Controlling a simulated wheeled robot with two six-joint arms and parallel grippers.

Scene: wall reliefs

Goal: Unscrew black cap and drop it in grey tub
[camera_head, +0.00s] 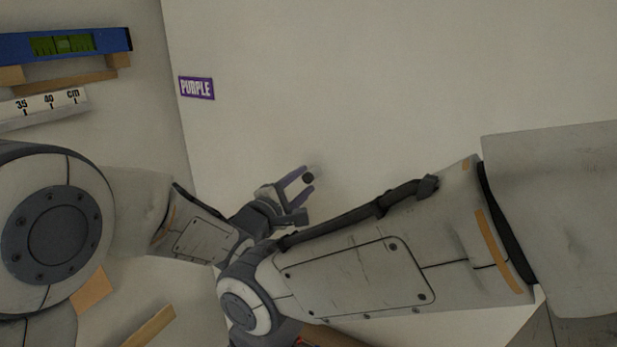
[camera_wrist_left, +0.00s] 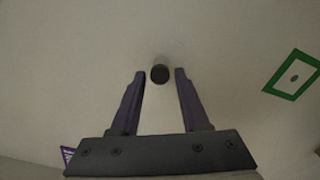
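The black cap (camera_head: 308,178) is a small dark round thing at the pale wall, near the middle of the head view. In the left wrist view the cap (camera_wrist_left: 160,74) shows end-on, with a short paler stem behind it. My left gripper (camera_head: 296,185) is open at the cap. In the left wrist view the left gripper (camera_wrist_left: 160,80) has one purple-grey finger on each side of the cap, with a gap on both sides. My right arm crosses the head view, but its gripper does not show. No grey tub is visible in either view.
A purple "PURPLE" label (camera_head: 197,88) is on the wall. A blue spirit level (camera_head: 65,45) and a white ruler (camera_head: 45,105) are at the upper left. A green frame (camera_wrist_left: 292,75) around a small dark spot is right of the cap. The wall above the cap is bare.

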